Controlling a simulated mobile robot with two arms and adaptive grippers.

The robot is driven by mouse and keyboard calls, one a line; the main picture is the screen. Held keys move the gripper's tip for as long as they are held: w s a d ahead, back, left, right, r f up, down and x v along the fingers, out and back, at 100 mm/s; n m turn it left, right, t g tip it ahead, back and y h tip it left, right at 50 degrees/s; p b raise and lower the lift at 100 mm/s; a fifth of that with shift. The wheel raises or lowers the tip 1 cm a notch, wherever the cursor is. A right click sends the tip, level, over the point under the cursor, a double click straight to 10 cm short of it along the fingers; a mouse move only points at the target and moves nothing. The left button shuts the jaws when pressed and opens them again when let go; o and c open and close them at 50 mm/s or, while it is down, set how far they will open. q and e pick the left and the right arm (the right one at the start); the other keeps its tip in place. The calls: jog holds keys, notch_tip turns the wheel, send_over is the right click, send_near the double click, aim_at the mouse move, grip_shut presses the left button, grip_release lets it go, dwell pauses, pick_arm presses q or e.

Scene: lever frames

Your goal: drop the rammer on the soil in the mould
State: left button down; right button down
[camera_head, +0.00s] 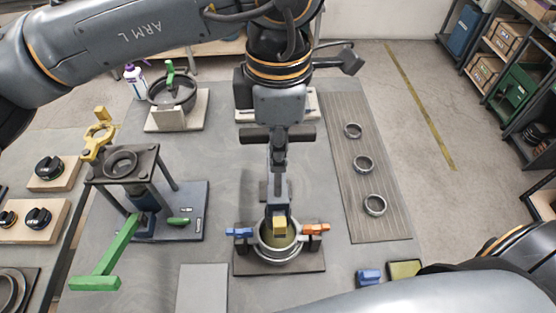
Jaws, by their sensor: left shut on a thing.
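My left gripper (279,142) points down at the middle of the table, shut on what looks like the rammer (254,134). A dark crossbar sticks out on both sides of the gripper. A grey upright part runs down below it, with a yellow block (280,226) at its lower end. The yellow block is over the mould (263,252), a round metal ring on a dark base plate with a blue clamp on the left and an orange one on the right. Brownish soil (279,241) shows inside the ring. Whether the block touches the soil is unclear. My right gripper is out of view.
A press-like stand with a green lever (118,250) is on the left. A dark pan (173,94) stands behind it. Several metal rings (374,205) lie on a ribbed mat (385,228) at right. A blue block (369,276) is near my right arm. A grey plate (202,290) lies in front.

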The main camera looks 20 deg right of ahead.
pick_arm(q)
jog(key=shift+w+r, duration=0.1)
jog(key=shift+r, duration=0.25)
jog(key=c, duration=1.5)
grip_release()
jog(key=shift+o, duration=0.7)
jog(key=shift+f, duration=0.1)
notch_tip(320, 180, up, 12)
jog(key=shift+r, duration=0.1)
